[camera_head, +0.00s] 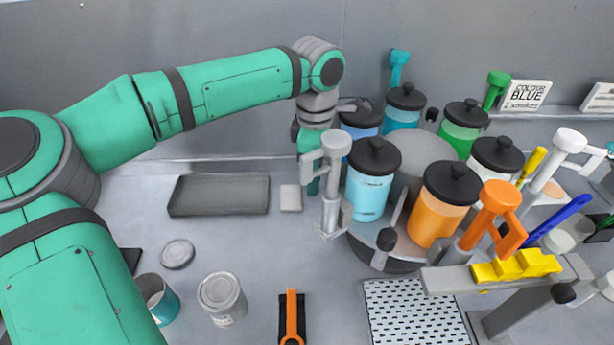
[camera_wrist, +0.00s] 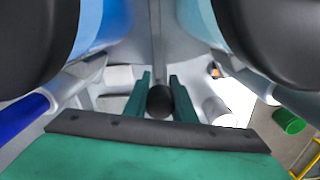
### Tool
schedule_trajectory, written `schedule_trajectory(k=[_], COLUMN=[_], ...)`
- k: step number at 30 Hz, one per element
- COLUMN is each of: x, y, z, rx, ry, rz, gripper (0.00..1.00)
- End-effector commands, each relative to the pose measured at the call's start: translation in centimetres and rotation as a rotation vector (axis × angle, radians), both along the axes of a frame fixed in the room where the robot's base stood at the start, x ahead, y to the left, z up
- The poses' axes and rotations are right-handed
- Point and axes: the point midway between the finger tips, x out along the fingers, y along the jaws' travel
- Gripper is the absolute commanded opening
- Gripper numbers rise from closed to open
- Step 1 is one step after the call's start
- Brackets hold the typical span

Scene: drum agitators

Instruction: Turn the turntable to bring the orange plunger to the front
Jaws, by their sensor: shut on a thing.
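The turntable (camera_head: 412,245) carries a ring of coloured jars with black lids. The orange plunger (camera_head: 499,196) stands at the front right of the ring, outside the orange jar (camera_head: 435,222). My gripper (camera_head: 312,186) is at the left side of the turntable, partly hidden behind a grey plunger (camera_head: 335,146). In the wrist view my gripper (camera_wrist: 160,84) has its two teal fingers on either side of a black ball knob (camera_wrist: 159,102), shut on it. Another black knob (camera_head: 387,239) sticks up at the turntable's front.
A yellow stepped block (camera_head: 516,266) on a grey bracket stands at the front right. A perforated plate (camera_head: 415,312) lies in front of the turntable. A grey tray (camera_head: 219,194), tins (camera_head: 222,298) and an orange-handled tool (camera_head: 291,318) lie left. A placard (camera_head: 525,95) reads COLOUR BLUE.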

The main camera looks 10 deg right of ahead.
Motion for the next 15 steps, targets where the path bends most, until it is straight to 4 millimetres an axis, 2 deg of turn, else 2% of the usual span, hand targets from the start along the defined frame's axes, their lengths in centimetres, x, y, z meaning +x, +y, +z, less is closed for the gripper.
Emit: schedule_trajectory(k=[6,7,9,15], x=[-0.03,-0.02,0.02,0.07], y=[0.15,0.21,0.34,0.49], z=[0.15,0.15,0.14,0.08], rx=[-0.009,-0.009,-0.007,-0.004], ry=[0.001,0.001,0.0,0.0], rz=[0.004,0.005,0.007,0.009], gripper=[0.0,0.28,0.42,0.42])
